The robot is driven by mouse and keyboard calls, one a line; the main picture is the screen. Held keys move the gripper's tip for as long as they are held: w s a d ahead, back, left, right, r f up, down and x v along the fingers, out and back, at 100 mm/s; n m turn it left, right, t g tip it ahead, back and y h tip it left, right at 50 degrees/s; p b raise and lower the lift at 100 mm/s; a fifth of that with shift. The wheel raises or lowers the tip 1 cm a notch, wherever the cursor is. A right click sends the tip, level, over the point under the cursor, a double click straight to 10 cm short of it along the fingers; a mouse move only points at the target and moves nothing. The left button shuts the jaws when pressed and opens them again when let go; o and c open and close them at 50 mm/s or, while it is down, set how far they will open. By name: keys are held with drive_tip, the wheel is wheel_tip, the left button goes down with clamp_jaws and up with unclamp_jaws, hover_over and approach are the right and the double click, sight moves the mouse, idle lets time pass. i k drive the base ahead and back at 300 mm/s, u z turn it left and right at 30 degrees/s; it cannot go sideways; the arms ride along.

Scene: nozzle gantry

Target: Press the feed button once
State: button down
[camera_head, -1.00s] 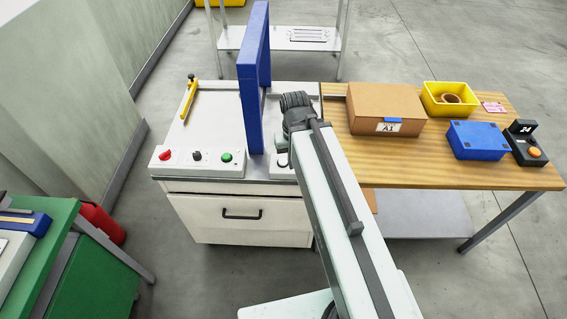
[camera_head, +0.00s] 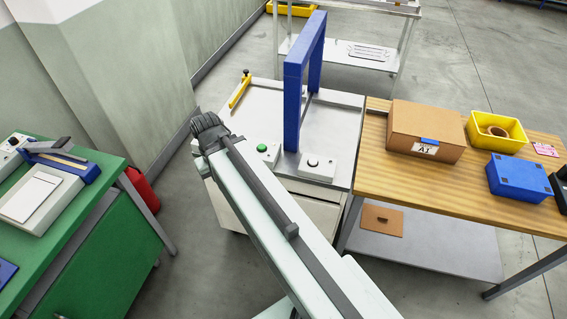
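A white machine cabinet (camera_head: 335,128) with a blue gantry frame (camera_head: 291,105) stands in the middle of the view. On its front control strip, a green button (camera_head: 262,148) shows left of the gantry's near post. I cannot read any label that names the feed button. My arm crosses in front of the strip's left end, and the red and black controls there are hidden. My gripper (camera_head: 207,127) is at the arm's dark far end, left of the green button; its fingers cannot be made out.
A yellow lever (camera_head: 240,91) stands on the cabinet's back left. A wooden table (camera_head: 470,195) at right bears a cardboard box (camera_head: 425,130), a yellow bin (camera_head: 482,145) and a blue box (camera_head: 519,178). A green bench (camera_head: 95,245) stands at left, with a red container (camera_head: 143,188) beside it.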

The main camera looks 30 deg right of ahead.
sight(313, 161)
drive_tip(key=u, duration=2.25)
drive_tip(key=k, duration=1.45)
drive_tip(key=u, duration=0.2)
